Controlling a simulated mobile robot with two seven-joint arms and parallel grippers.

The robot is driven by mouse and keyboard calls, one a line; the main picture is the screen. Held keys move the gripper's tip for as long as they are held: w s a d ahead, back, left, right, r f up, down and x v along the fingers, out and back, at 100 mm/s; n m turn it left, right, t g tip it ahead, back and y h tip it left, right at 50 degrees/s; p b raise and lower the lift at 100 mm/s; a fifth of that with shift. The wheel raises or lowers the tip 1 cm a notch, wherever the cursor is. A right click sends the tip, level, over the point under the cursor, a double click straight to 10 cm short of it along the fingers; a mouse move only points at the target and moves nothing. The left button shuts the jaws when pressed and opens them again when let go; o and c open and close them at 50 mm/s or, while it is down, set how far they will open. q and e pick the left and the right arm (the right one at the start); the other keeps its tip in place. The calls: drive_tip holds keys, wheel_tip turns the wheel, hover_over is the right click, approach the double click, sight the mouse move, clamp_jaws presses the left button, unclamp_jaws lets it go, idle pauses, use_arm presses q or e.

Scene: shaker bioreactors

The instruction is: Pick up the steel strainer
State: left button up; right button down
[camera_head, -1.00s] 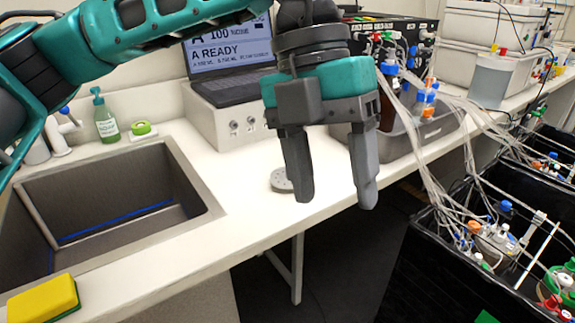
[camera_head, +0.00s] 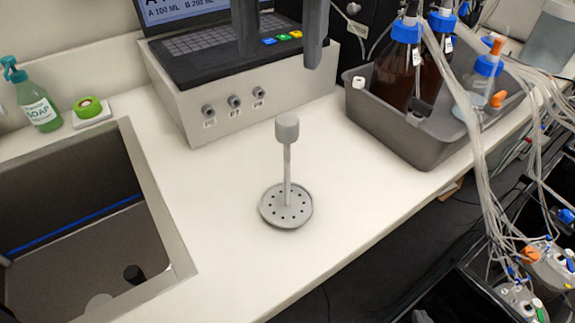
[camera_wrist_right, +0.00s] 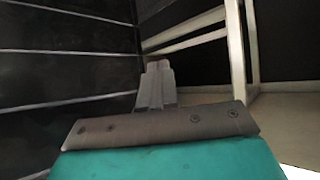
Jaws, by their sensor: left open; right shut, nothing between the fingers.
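The steel strainer (camera_head: 287,205) stands on the white counter in the head view. It has a round perforated disc at the bottom and a thin upright stem with a grey cylindrical knob on top. My left gripper (camera_head: 281,60) shows at the top edge of the head view, its two fingers apart and empty. In the picture the fingertips are above the knob, in front of the laptop, and do not touch the strainer. My right gripper (camera_wrist_right: 157,68) is shut and empty in the right wrist view, away from the strainer.
A laptop (camera_head: 205,45) sits on a white box (camera_head: 245,105) behind the strainer. A grey tub (camera_head: 400,135) with brown bottles stands right. Counter (camera_head: 355,195) around the strainer is clear.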

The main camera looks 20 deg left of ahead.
sight(287, 119)
use_arm(q)
drive_tip(key=shift+f, duration=0.4)
wheel_tip(287, 119, down, 6)
drive_tip(key=shift+s+f, duration=0.1)
drive_tip(key=shift+f, duration=0.15)
drive_tip(key=shift+s+d+f, duration=0.1)
drive_tip(key=shift+d+f, duration=0.1)
drive_tip(key=shift+f, duration=1.2)
drive_tip(key=shift+d+f, duration=0.2)
drive_tip(key=shift+f, duration=1.15)
clamp_jaws()
drive_tip(key=shift+r, duration=0.15)
